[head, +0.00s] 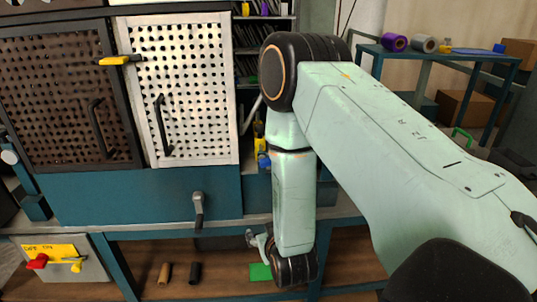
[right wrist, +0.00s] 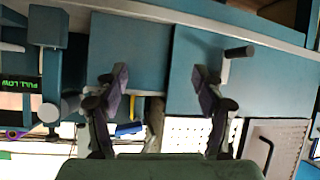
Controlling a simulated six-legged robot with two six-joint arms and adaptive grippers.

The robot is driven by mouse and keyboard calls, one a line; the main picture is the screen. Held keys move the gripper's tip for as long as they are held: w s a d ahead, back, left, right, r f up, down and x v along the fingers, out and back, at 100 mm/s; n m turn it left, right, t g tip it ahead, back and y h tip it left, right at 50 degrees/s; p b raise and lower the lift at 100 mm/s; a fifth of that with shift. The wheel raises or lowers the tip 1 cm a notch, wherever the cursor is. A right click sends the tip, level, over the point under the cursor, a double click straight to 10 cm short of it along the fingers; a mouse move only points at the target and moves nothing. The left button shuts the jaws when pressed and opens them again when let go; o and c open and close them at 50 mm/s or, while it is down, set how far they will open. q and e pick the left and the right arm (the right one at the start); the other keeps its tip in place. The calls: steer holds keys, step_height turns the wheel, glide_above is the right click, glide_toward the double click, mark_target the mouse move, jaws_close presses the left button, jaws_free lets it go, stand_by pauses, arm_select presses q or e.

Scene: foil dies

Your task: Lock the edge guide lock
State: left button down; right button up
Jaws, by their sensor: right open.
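My right gripper (right wrist: 160,76) is open and empty in the right wrist view, its two fingers apart in front of the blue machine front (right wrist: 135,45). No part is plainly marked as the edge guide lock. A blue bracket with a round grey knob (right wrist: 70,102) stands left of the fingers in the right wrist view. A crank with a dark grip (right wrist: 240,52) is to their upper right; the crank also shows in the head view (head: 198,208). My left gripper is not in view.
A white perforated door (head: 185,90) and a brown one (head: 62,95) with black handles are at the left. A yellow latch (head: 118,60) spans them. A grey box with red and yellow handles (head: 60,258) is low left. A side table (head: 440,55) holds rolls.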

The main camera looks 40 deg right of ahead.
steer(key=shift+o, duration=0.4)
steer(key=w+d+r+t+h, duration=0.3)
steer(key=w+d+r, duration=0.1)
steer(key=r, duration=0.3)
steer(key=shift+r+m, duration=0.3)
steer(key=shift+r, duration=0.1)
steer(key=shift+t+h, duration=0.7)
steer(key=shift+h, duration=0.2)
steer(key=w+d+r, duration=0.1)
steer(key=w, duration=0.1)
steer(key=w+d+r, duration=0.1)
steer(key=w+d, duration=0.1)
steer(key=w+d+r, duration=0.2)
steer(key=w, duration=0.1)
steer(key=shift+d, duration=0.1)
steer(key=c, duration=1.1)
steer(key=shift+d+f+m+b, duration=0.15)
steer(key=shift+m+b, duration=0.15)
steer(key=shift+m, duration=0.4)
steer(key=shift+a+f+m+b, duration=0.15)
steer(key=shift+m+b, duration=0.15)
steer(key=shift+m, duration=0.4)
steer(key=shift+d, duration=0.1)
